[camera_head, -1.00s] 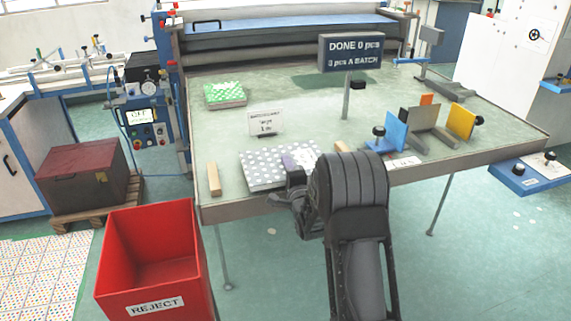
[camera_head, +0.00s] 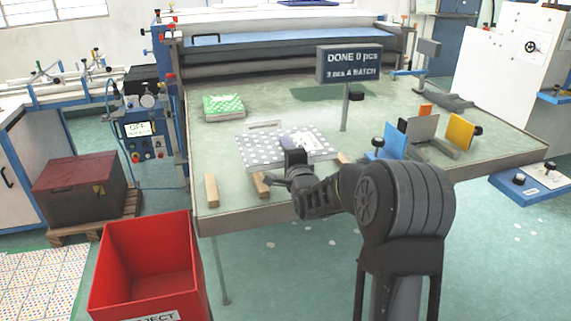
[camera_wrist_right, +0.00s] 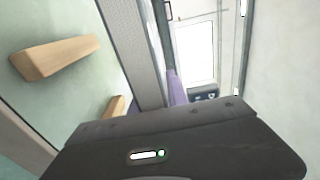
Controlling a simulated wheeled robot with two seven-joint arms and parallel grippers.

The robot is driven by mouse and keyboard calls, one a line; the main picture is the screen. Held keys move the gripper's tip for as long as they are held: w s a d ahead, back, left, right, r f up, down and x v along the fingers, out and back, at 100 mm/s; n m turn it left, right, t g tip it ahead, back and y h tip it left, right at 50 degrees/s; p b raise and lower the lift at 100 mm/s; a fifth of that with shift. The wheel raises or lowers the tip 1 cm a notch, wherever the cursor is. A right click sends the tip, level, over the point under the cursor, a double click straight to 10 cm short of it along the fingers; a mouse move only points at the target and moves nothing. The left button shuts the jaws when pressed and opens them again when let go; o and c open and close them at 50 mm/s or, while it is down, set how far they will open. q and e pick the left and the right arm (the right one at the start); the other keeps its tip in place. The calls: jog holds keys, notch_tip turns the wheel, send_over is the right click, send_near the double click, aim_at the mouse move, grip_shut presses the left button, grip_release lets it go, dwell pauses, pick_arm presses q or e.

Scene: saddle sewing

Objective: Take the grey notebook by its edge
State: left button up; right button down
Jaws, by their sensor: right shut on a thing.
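The grey notebook (camera_head: 262,150) with white dots is above the near part of the table in the head view. It appears raised off the wooden blocks. My right gripper (camera_head: 294,157) is shut on its near edge. In the wrist view the notebook (camera_wrist_right: 133,45) shows edge-on as a grey strip, beside a purple finger pad (camera_wrist_right: 176,90). My left gripper is not in view.
Wooden blocks (camera_head: 211,190) lie along the near edge of the table (camera_head: 225,222). A green notebook stack (camera_head: 223,107) lies behind. Blue and yellow plates (camera_head: 460,130) stand right, near the sign post (camera_head: 345,110). A red reject bin (camera_head: 150,262) stands in front.

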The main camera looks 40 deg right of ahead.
jog(key=shift+r, duration=0.35)
dwell(0.3)
